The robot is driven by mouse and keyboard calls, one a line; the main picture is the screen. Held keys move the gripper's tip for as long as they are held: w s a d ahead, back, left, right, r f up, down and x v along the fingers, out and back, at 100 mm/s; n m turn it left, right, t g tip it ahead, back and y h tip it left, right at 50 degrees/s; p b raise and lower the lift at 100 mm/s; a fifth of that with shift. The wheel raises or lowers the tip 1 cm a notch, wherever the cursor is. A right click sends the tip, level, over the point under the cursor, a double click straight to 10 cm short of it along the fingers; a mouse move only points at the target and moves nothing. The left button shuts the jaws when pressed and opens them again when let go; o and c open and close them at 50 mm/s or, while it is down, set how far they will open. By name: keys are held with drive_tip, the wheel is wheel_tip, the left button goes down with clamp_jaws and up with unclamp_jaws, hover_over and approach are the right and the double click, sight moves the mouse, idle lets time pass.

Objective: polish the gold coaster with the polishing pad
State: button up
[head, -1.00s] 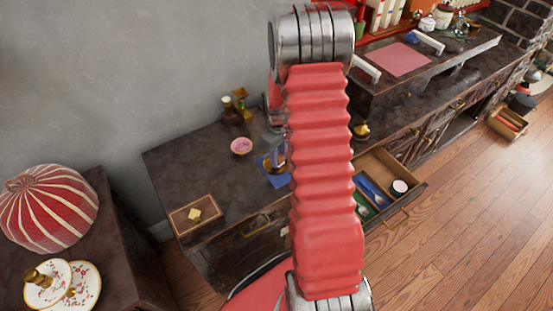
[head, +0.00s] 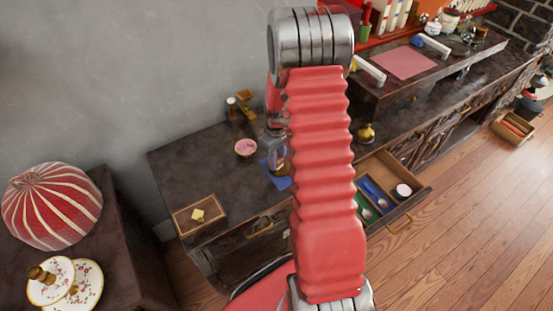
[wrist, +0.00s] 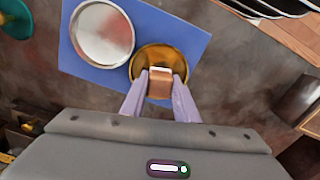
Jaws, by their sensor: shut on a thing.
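In the wrist view my gripper (wrist: 160,88) is shut on a small brown block with a pale top edge, which looks like the polishing pad (wrist: 160,82). The pad is over the near part of the round gold coaster (wrist: 146,58); I cannot tell whether it presses on it. The gold coaster lies on the blue mat (wrist: 188,38), close beside a round silver coaster (wrist: 101,36) with a dull reddish patch. In the head view my arm hides most of the work area; the blue mat (head: 283,182) shows partly beside it.
In the head view a pink bowl (head: 245,148) and a wooden box (head: 199,214) with a gold diamond stand on the dark counter. An open drawer (head: 408,211) juts out at the right. A striped red dome (head: 50,205) and floral plates (head: 85,286) are at the left.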

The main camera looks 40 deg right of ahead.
drive_tip(key=shift+s+a+f, duration=0.15)
drive_tip(key=shift+s+a, duration=0.25)
drive_tip(key=shift+a, duration=0.05)
drive_tip(key=shift+s+d, duration=0.55)
drive_tip(key=shift+s, duration=0.2)
drive_tip(key=shift+w+d, duration=0.1)
drive_tip(key=shift+w, duration=0.05)
drive_tip(key=shift+w+d+r, duration=0.25)
drive_tip(key=shift+w+d, duration=0.25)
drive_tip(key=shift+d, duration=0.1)
